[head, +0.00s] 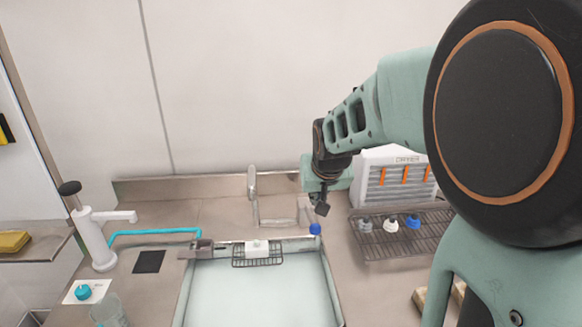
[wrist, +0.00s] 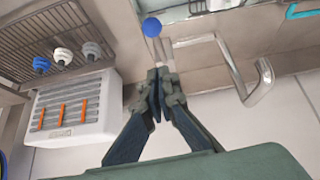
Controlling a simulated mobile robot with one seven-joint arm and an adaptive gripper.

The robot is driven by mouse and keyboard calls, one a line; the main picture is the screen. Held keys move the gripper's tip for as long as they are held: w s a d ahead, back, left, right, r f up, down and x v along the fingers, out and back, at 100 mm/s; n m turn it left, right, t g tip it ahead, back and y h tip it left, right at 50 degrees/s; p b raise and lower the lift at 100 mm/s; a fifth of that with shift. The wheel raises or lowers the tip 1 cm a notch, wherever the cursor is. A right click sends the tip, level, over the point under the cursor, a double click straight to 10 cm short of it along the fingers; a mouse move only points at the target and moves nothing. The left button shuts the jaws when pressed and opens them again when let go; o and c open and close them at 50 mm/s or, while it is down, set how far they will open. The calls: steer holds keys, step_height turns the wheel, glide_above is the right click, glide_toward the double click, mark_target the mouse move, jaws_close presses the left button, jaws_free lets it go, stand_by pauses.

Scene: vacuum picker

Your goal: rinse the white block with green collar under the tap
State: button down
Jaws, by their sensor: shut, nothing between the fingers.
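My gripper (head: 321,208) is shut and empty, in the air behind the sink's right rear corner. In the wrist view its fingertips (wrist: 158,75) meet, with nothing between them. A bent metal tap (head: 253,182) stands behind the sink; a bent tube, probably the tap (wrist: 262,78), shows right of the fingers in the wrist view. A small white block (head: 257,247) sits on a wire shelf at the sink's back edge; I cannot make out a green collar on it. A white piece (head: 391,225) stands on the rack at the right, also without a visible green collar.
The wire rack (head: 410,248) also bears a blue piece (head: 413,221) and a grey-white piece (head: 365,223). A white box with orange strips (head: 398,180) stands behind it. A blue ball (head: 315,228) is close to my gripper. The sink (head: 255,295) looks empty.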

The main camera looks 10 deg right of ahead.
steer(key=b, duration=0.3)
glide_above(316, 233)
steer(key=w, duration=0.2)
steer(key=f, duration=0.6)
steer(key=shift+s+f, duration=0.2)
steer(key=shift+s+f+b, duration=0.25)
steer(key=shift+f+b, duration=0.25)
steer(key=shift+f, duration=0.25)
steer(key=shift+t, duration=0.7)
steer(key=f+b, duration=0.1)
steer(key=b, duration=0.1)
steer(key=s+f+b, duration=0.1)
steer(key=b, duration=0.1)
steer(key=f+b, duration=0.2)
steer(key=b, duration=0.1)
steer(key=shift+s, duration=0.25)
steer(key=f+b, duration=0.2)
steer(key=s+f+b, duration=0.1)
steer(key=shift+s+f+b, duration=0.1)
steer(key=shift+f+b, duration=0.25)
steer(key=shift+b, duration=0.05)
steer(key=shift+s+f, duration=0.1)
steer(key=shift+f, duration=0.05)
